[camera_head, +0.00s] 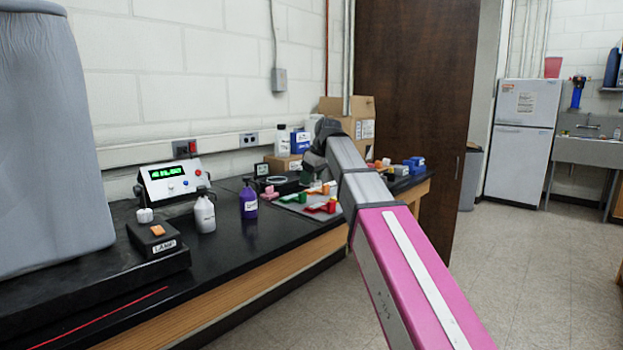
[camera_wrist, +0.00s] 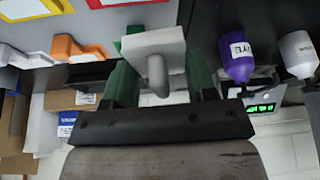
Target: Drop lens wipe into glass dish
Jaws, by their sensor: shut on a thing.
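My gripper (camera_wrist: 158,72) has green fingers and is shut on a pale grey-white square piece with a rounded nub (camera_wrist: 153,44), which I take to be the lens wipe. In the head view my gripper (camera_head: 306,174) is over the far part of the black bench, partly hidden by my own arm; the held piece cannot be made out there. A pale round rim (camera_head: 276,180) left of my gripper looks like the glass dish, small and unclear. I cannot make out the dish in the wrist view.
A grey mat with coloured pieces (camera_head: 294,207) lies on the bench near my gripper. A purple bottle (camera_head: 249,202), a white bottle (camera_head: 204,214) and a meter box (camera_head: 173,180) stand to the left. Cardboard boxes (camera_head: 352,115) stand behind. The bench front (camera_head: 215,270) is mostly clear.

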